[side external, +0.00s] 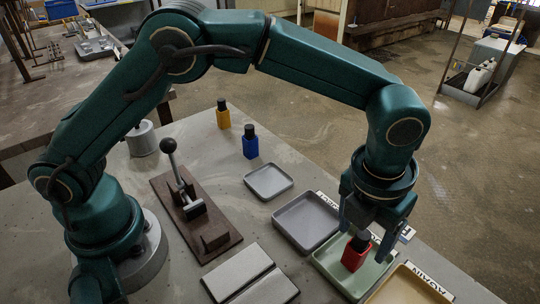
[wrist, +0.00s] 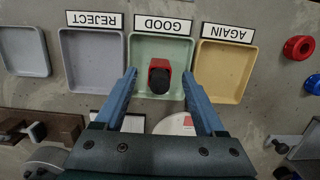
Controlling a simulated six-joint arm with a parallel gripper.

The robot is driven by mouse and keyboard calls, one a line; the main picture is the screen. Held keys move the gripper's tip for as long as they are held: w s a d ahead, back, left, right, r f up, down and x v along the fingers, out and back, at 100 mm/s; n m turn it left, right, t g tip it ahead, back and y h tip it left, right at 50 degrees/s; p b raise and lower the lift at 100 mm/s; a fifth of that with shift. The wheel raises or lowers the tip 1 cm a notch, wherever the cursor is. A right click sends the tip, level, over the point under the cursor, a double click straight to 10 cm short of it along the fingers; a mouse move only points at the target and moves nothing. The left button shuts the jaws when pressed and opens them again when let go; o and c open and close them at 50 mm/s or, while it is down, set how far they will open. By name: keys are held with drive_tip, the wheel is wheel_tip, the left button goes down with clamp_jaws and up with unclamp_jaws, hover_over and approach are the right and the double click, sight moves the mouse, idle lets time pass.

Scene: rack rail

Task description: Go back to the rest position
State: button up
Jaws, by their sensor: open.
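A red block with a black cap (side external: 356,251) stands in the pale green tray (side external: 330,262) labelled GOOD. In the wrist view the red block (wrist: 159,66) is near the middle of the green tray (wrist: 176,48). My gripper (side external: 364,236) is open just above the tray. In the wrist view my gripper (wrist: 160,74) has one finger on each side of the red block, with visible gaps between them. The wrist view shows nothing held. I cannot tell exactly how far the fingertips are above the tray floor.
A grey REJECT tray (wrist: 92,58) and a yellow AGAIN tray (wrist: 222,70) flank the green tray. A small grey tray (side external: 268,181), blue bottle (side external: 250,142) and yellow bottle (side external: 223,115) stand farther back. A brown fixture (side external: 198,216) with an upright lever is left of the trays.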

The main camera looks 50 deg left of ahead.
drive_tip(key=shift+r, duration=2.1)
drive_tip(key=s+a+r+n+t, duration=0.3)
drive_tip(key=a+r+n, duration=0.8)
drive_tip(key=a+r, duration=0.3)
drive_tip(key=s+a+f+n, duration=0.3)
drive_tip(key=s+f+n, duration=0.1)
drive_tip(key=n, duration=0.8)
drive_tip(key=s+a+f+n, duration=0.4)
drive_tip(key=s+n, duration=0.2)
drive_tip(key=n, duration=0.7)
drive_tip(key=shift+s+t, duration=0.35)
drive_tip(key=shift+t, duration=0.05)
